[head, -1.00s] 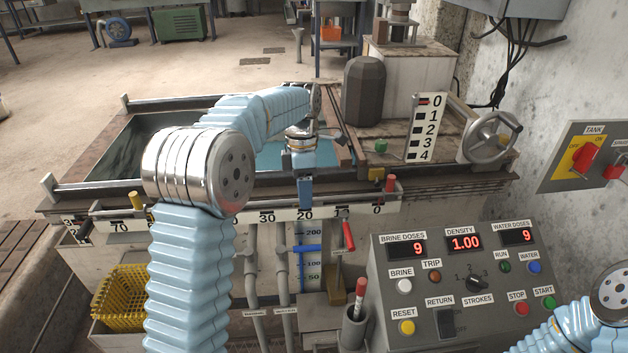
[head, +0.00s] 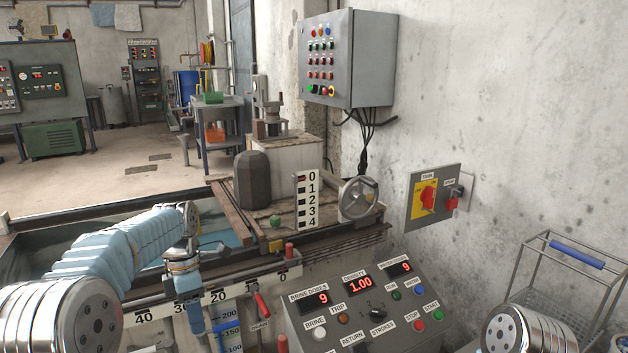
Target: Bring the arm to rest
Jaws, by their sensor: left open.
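My left arm reaches in from the lower left over the tank (head: 30,222) and bends down at the wrist. My left gripper (head: 195,318) points down in front of the tank's near edge, beside the number scale (head: 250,288). Its jaws are open, and I see nothing held between them. The fingertips are small and hard to make out against the tank front. Only a silver joint of my right arm shows at the lower right; its gripper is out of view.
The control panel (head: 375,305) stands right of my left gripper. A red-handled lever (head: 262,303) and a blue handle (head: 228,327) are close to it. A wire rack (head: 575,270) stands at the right by the wall.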

